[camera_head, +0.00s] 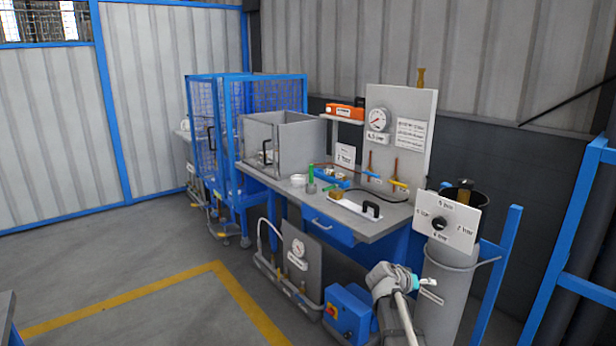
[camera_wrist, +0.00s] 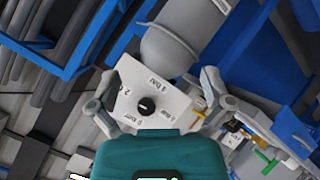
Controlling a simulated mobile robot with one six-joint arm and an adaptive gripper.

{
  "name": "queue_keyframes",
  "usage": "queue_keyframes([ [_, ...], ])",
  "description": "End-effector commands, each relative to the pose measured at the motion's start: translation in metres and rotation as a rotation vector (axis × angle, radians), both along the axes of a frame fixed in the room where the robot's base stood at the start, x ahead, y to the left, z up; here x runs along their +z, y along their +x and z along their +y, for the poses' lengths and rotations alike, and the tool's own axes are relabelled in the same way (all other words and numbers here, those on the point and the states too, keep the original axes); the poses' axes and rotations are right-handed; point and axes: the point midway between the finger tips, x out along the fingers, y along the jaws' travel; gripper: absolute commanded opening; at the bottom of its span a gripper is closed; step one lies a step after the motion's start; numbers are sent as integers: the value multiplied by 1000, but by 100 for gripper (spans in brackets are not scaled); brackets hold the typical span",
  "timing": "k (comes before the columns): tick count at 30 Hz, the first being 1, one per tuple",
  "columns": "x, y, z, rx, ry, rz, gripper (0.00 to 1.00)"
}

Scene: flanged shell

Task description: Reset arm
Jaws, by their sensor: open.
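My gripper (camera_head: 428,282) is at the lower right in the head view, low in front of a grey cylinder and below a dial panel. In the wrist view my gripper (camera_wrist: 157,80) has its two grey fingers spread wide, with nothing held between them. The white dial panel (camera_wrist: 148,88) with its black knob shows beyond the fingers. The same dial panel (camera_head: 447,222) is tilted on the cylinder's upper part in the head view. The fingertips are small in the head view, and I cannot tell their exact gap to the cylinder.
The grey cylinder (camera_head: 449,300) stands right of the workbench (camera_head: 372,229). The bench carries an open grey box (camera_head: 283,131), a black-handled plate (camera_head: 371,209) and small fittings. A blue box (camera_head: 349,312) sits low beside my arm. Blue frame posts (camera_head: 497,272) stand at right. Floor at left is clear.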

Motion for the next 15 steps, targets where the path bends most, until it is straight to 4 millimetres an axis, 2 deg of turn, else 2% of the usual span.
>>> queue_keyframes([
  [1, -9, -18, 7, -4, 46, 34, 100],
  [9, -55, -89, 53, 19, 324, 246, 100],
  [15, -78, -140, 95, 86, 530, 399, 100],
])
